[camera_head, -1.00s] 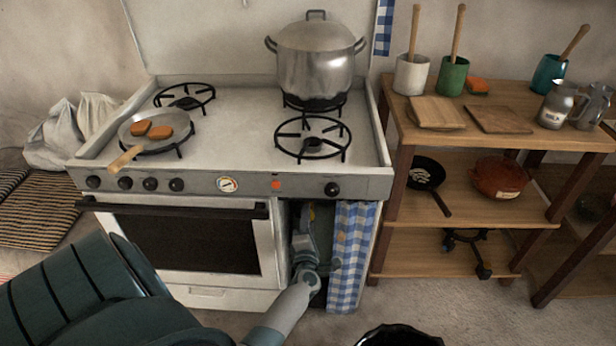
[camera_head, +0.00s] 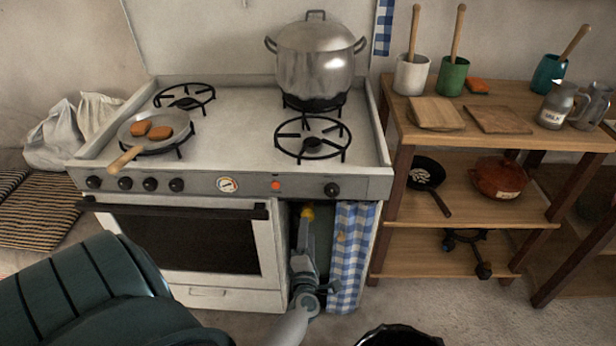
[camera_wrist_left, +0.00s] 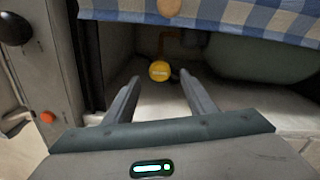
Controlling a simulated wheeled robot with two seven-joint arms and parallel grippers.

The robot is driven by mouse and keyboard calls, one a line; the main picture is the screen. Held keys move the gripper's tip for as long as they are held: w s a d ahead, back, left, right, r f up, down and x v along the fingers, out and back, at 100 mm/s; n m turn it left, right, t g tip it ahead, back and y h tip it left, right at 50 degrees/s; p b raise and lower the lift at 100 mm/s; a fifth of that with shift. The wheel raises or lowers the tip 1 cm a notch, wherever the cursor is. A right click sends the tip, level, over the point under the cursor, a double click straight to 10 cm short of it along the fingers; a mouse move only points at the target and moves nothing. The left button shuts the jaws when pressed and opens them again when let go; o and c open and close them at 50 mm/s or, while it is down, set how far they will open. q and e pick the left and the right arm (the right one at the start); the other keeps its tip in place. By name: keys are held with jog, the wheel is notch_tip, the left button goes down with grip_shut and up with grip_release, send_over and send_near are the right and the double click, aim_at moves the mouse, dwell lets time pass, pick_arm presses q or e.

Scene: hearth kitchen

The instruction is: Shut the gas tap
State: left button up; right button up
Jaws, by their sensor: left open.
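The gas tap shows as a round yellow knob (camera_head: 308,212) inside the narrow opening at the right of the stove front. In the left wrist view the yellow knob (camera_wrist_left: 160,71) has small dark lettering on its face. My left gripper (camera_head: 305,225) reaches into the opening from below. In the left wrist view its fingers (camera_wrist_left: 159,82) are open and empty. The knob sits ahead, roughly midway between the fingertips; I cannot tell if they touch it. A green rounded tank (camera_wrist_left: 255,58) lies at the right of that view. My right gripper is out of view.
A pot (camera_head: 315,65) and a pan (camera_head: 150,128) stand on the stove. A black bin (camera_head: 398,336) stands in front.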

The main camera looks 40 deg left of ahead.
pick_arm(q)
jog(key=v, duration=1)
jog(key=shift+s+d+b, duration=0.25)
jog(key=shift+d+b, duration=0.05)
jog(key=shift+b, duration=0.05)
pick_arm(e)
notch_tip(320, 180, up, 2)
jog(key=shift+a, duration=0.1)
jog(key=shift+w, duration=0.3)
